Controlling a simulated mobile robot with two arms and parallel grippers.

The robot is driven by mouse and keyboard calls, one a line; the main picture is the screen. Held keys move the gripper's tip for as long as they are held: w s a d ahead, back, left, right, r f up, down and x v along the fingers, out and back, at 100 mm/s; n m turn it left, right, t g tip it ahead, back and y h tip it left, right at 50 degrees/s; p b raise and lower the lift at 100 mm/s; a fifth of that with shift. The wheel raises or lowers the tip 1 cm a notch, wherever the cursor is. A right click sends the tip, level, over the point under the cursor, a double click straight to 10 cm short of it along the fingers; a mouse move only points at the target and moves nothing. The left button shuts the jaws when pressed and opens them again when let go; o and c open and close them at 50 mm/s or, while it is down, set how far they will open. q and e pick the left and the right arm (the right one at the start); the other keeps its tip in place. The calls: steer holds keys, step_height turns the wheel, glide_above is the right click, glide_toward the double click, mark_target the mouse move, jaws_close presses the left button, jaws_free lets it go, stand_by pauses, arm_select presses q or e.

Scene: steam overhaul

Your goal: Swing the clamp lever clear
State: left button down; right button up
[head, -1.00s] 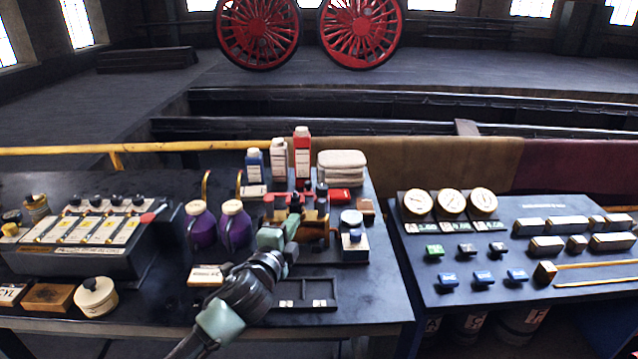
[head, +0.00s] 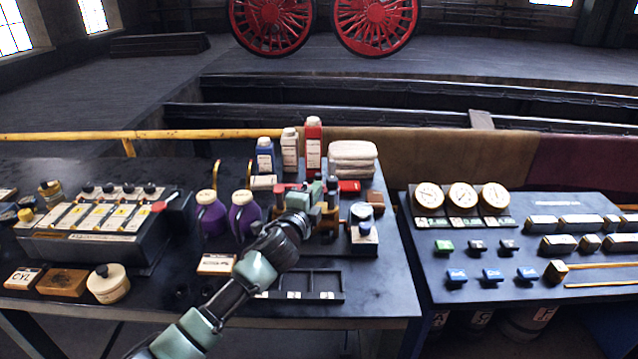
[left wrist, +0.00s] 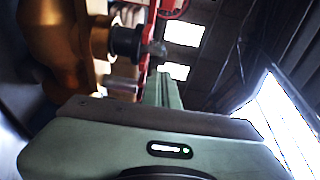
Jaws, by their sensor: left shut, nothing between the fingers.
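My left gripper (head: 316,190) reaches over the table from the front and is shut with nothing between its fingers. It is at the red and brass fixture (head: 280,187) in the middle of the left table and covers much of it. In the left wrist view, my green fingers (left wrist: 168,88) point up beside a red bar (left wrist: 147,62). A dark, round-ended part (left wrist: 126,41) and a brass body (left wrist: 58,40) are to their left. I cannot tell which part is the clamp lever, nor whether the fingers touch it. My right gripper is not in view.
Two purple jugs (head: 243,215) stand left of the fixture. Bottles (head: 313,145) and folded cloths (head: 352,160) stand behind it.

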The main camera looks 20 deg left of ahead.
mark_target(319, 179)
arm_select(q)
steer(key=shift+w+d+f, duration=0.1)
steer(key=shift+w, duration=1.3)
steer(key=shift+w+f+b, duration=0.1)
steer(key=shift+b, duration=0.25)
steer(key=w+n+y+b, duration=0.1)
steer(key=y+b, duration=0.1)
steer(key=b, duration=0.1)
steer(key=w+n+y+b, duration=0.1)
steer(key=n+y+b, duration=0.1)
steer(key=w+a+n+g+y+b, duration=0.1)
steer(key=y+b, duration=0.1)
steer(key=b, duration=0.1)
steer(key=shift+w+a+f+y+b, duration=0.1)
steer(key=shift+w+f+y+b, duration=0.05)
steer(key=shift+w+y+b, duration=0.15)
steer(key=shift+w+a+n+y, duration=0.2)
steer(key=shift+n+y, duration=0.1)
steer(key=shift+n, duration=0.1)
steer(key=shift+w+a+r+b, duration=0.15)
steer(key=shift+r+b, duration=0.1)
steer(key=shift+b, duration=0.1)
steer(key=shift+w+a, duration=0.35)
steer(key=shift+a, duration=0.1)
